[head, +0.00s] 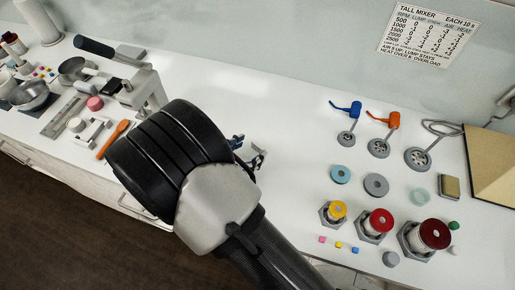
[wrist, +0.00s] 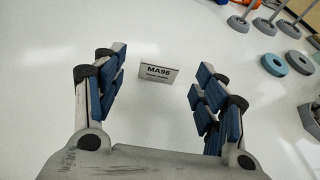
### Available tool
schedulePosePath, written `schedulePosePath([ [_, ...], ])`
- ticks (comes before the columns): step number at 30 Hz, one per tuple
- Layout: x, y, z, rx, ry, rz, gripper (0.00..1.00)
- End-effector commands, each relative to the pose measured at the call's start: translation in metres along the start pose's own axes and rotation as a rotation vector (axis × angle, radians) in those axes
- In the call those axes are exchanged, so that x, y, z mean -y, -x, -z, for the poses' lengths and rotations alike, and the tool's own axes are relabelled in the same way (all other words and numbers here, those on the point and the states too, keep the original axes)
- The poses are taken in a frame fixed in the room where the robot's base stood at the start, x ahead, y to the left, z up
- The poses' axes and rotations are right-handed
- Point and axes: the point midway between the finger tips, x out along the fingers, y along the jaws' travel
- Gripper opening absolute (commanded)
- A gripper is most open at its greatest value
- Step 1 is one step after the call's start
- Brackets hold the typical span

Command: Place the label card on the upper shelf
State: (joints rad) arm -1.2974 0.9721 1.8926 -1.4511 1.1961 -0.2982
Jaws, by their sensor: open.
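A small white label card (wrist: 158,75) with dark print reading "MA96" shows in the wrist view, just beyond my fingers and between their lines. It seems to be on the white counter; whether it stands or lies flat I cannot tell. My gripper (head: 247,150) is open over the counter in the head view, mostly hidden behind my arm. In the wrist view its blue-padded fingers are spread wide with nothing between them. I cannot pick out the card in the head view. No upper shelf can be made out in either view.
Left of my arm are a metal press (head: 145,90), an orange spatula (head: 113,138) and bowls (head: 30,94). The counter around the card is clear.

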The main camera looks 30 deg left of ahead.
Motion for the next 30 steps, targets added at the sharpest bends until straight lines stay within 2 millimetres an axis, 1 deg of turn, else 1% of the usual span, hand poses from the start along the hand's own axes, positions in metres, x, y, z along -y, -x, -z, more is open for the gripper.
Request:
schedulePosePath([
  [1, 0.002, -0.01, 0.001, -0.001, -0.002, 0.005, 0.65],
  [3, 0.002, -0.02, 0.0, -0.001, -0.001, 0.003, 0.65],
  [6, 0.001, -0.028, 0.0, 0.0, -0.001, 0.002, 0.65],
  [14, 0.001, -0.03, -0.001, 0.0, 0.0, 0.0, 0.65],
  [30, 0.001, -0.03, -0.001, 0.0, 0.0, 0.0, 0.31],
])
